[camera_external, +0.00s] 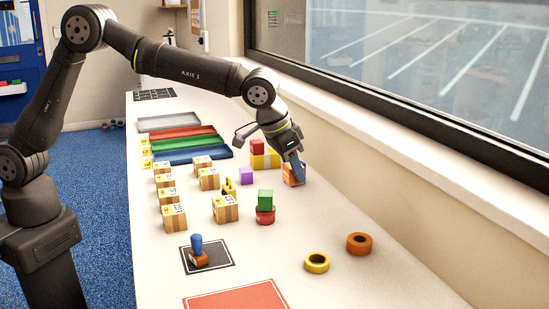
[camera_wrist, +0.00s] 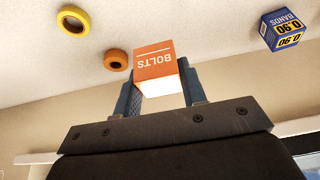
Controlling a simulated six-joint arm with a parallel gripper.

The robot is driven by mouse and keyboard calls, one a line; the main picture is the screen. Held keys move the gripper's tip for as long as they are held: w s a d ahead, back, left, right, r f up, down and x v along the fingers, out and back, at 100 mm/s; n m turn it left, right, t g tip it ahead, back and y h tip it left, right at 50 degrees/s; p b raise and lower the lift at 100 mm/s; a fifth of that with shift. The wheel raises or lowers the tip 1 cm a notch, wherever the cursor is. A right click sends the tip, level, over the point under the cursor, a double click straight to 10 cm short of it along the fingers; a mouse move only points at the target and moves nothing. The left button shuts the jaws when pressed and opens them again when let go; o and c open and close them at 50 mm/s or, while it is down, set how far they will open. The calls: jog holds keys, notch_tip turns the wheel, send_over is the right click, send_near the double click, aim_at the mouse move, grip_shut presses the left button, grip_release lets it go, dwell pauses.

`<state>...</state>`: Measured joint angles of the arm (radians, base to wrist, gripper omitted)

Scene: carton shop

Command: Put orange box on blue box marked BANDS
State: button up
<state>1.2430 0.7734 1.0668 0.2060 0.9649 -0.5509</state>
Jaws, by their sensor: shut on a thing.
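The orange box (camera_wrist: 156,66), marked BOLTS, is between the two fingers of my gripper (camera_wrist: 160,88) in the wrist view. My gripper is shut on it. In the external view the orange box (camera_external: 290,178) shows partly, below the gripper (camera_external: 296,165) near the window side of the table; a finger covers some of it. I cannot tell whether it touches the table. The blue box (camera_wrist: 282,31), marked BANDS, stands apart from the held box at the top right of the wrist view. I cannot make it out clearly in the external view.
Red (camera_external: 257,146) and yellow (camera_external: 266,160) blocks and a purple cube (camera_external: 246,176) are near the gripper. Yellow (camera_external: 316,262) and brown (camera_external: 359,243) rolls lie toward the front. Several cartons (camera_external: 225,209) stand left.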

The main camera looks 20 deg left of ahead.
jog(key=w+a+r, duration=0.2)
jog(key=w+a, duration=0.2)
jog(key=w, duration=0.3)
jog(key=w+a+r, duration=0.2)
jog(key=w+a, duration=0.1)
jog(key=w, duration=0.5)
jog(key=w+f, duration=0.2)
jog(key=w, duration=0.1)
jog(key=w+a+f, duration=0.1)
jog(key=w+f, duration=0.1)
jog(key=w, duration=0.2)
jog(key=w+a+f, duration=0.1)
jog(key=w+f, duration=0.1)
jog(key=w, duration=0.1)
jog(key=shift+w+a+f, duration=0.1)
jog(key=shift+w+a, duration=0.1)
jog(key=shift+a, duration=0.05)
jog(key=shift+w+f, duration=0.35)
jog(key=shift+f, duration=1.85)
jog(key=shift+f, duration=0.15)
jog(key=o, duration=1.1)
